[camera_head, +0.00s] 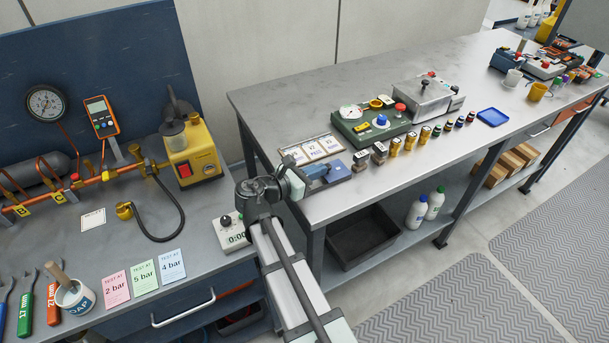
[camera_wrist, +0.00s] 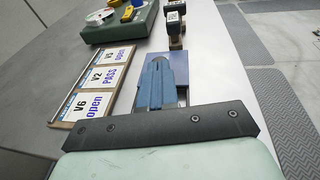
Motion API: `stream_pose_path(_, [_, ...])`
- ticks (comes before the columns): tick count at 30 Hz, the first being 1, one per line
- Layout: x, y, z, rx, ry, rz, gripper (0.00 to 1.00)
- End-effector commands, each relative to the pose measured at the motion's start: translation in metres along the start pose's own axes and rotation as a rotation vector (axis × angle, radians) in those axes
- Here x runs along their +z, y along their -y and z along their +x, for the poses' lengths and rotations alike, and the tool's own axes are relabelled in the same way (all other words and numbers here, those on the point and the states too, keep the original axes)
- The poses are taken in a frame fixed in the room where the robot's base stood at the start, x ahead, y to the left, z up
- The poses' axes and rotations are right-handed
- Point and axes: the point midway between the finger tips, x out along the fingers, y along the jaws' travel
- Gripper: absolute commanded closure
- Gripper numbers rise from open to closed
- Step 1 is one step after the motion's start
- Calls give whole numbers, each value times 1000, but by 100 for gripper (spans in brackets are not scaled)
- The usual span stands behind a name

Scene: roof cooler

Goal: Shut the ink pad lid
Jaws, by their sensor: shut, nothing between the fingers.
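The ink pad (camera_head: 341,175) is a small flat blue block at the left front corner of the grey bench on the right. In the wrist view, parts of the ink pad (camera_wrist: 181,64) show around my blue fingers. My gripper (camera_head: 325,169) is shut and empty, with its fingers over the ink pad. The fingers of my gripper (camera_wrist: 161,62) point away from the camera in the wrist view and hide much of the pad. I cannot tell whether they touch it, or how far its lid stands open.
A framed card board (camera_head: 312,149) lies just behind the pad. Stamps (camera_head: 379,151) stand in a row to its right, before a green device (camera_head: 372,125). A timer (camera_head: 231,235) sits on the left bench near my arm. Bare bench top lies in front of the stamps.

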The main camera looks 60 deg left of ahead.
Motion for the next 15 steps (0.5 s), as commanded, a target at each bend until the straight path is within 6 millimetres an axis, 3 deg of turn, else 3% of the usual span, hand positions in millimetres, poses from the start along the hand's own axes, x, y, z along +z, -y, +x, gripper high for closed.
stream_pose_path(15, [3, 1, 7, -6, 7, -1, 100])
